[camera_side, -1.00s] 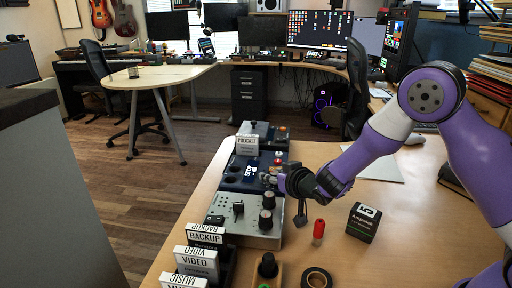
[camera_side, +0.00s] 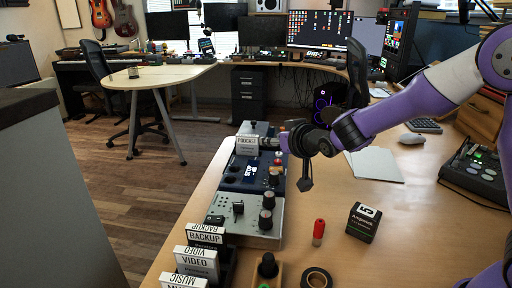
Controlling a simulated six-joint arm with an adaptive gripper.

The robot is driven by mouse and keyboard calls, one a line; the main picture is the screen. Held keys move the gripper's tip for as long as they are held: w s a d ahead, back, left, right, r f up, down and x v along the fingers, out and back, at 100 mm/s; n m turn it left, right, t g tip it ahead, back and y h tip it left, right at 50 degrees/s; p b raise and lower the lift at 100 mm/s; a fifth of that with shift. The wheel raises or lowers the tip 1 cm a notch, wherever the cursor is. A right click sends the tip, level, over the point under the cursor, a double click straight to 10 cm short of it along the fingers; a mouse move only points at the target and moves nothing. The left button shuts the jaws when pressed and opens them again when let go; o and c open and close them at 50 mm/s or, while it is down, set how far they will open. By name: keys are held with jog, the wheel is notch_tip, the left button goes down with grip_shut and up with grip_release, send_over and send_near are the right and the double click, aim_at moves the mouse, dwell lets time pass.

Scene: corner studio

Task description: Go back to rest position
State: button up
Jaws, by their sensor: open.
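My gripper (camera_side: 276,143) is at the end of my purple and white arm, over the back part of the row of devices on the wooden desk. It points left, with its tip close to the right side of the white PODCAST label (camera_side: 247,145). I cannot tell whether it touches the label. The fingers are small and partly hidden by the dark wrist, and I see nothing held between them.
A blue device (camera_side: 232,179) and a grey joystick box (camera_side: 246,217) stand below the gripper. A red cylinder (camera_side: 318,232), a dark box (camera_side: 363,222) and a tape roll (camera_side: 316,278) lie nearer. A flat pale pad (camera_side: 375,165) and keypad (camera_side: 478,170) are right.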

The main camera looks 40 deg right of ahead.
jog(key=s+r+n+g+y, duration=0.1)
jog(key=s+g, duration=0.6)
jog(key=s, duration=1.9)
jog(key=shift+s+r+n+g+y, duration=0.3)
jog(key=shift+s+r+n+y, duration=0.15)
jog(key=shift+r, duration=0.5)
jog(key=shift+w, duration=0.15)
